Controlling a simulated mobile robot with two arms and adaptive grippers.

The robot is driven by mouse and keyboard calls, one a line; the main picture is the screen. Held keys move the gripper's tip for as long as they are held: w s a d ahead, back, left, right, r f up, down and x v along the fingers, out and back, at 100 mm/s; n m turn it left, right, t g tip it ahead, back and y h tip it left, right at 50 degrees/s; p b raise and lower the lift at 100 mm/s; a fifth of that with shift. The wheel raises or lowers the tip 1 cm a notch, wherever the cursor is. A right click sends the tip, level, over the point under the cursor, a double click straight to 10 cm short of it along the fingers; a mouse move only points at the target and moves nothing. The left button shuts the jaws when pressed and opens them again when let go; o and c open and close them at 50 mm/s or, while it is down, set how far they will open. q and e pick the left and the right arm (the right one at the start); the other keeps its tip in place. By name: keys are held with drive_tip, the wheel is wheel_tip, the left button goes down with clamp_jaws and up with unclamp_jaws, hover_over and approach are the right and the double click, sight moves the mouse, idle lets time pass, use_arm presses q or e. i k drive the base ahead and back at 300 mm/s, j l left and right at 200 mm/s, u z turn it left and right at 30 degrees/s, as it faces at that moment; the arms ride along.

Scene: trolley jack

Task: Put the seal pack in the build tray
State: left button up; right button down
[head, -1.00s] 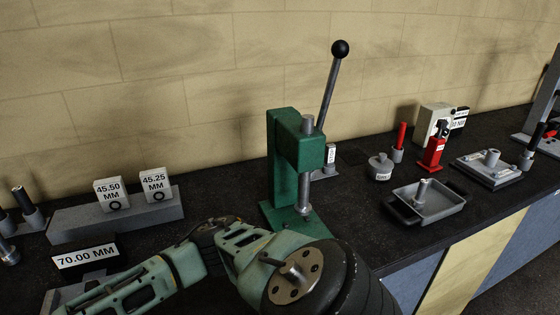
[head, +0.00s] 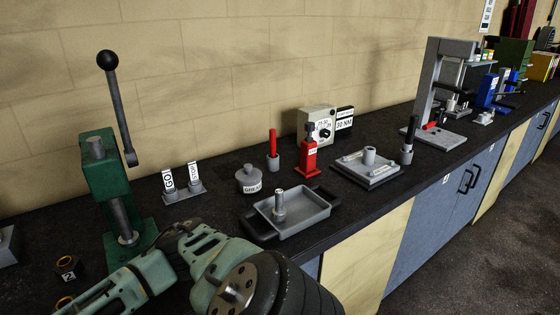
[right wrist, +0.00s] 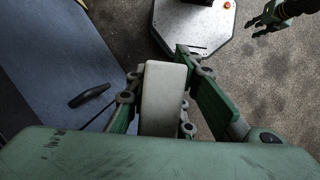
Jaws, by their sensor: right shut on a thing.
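The tray I take to be the build tray (head: 308,211) is a shallow grey tray with dark handles near the bench's front edge in the head view. A small grey stepped part stands upright in it. My right gripper (right wrist: 160,78) is shut on a pale, off-white block, which I take to be the seal pack (right wrist: 163,98); no label shows on it. In the right wrist view it is above the floor, beside the blue bench front. My left gripper (right wrist: 262,20) is at the top right of that view, its fingers apart and empty. Neither gripper shows in the head view.
A green lever press (head: 97,180) stands left of the tray. Behind the tray are a grey grease pot (head: 249,180), a red bottle-like tool (head: 310,157) and a cream dial box (head: 316,125). A grey plate fixture (head: 368,172) stands to its right. A drawer handle (right wrist: 89,95) juts from the bench front.

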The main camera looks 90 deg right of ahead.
sight(303, 209)
drive_tip(key=k+l+z, duration=0.85)
drive_tip(key=l+z, duration=0.15)
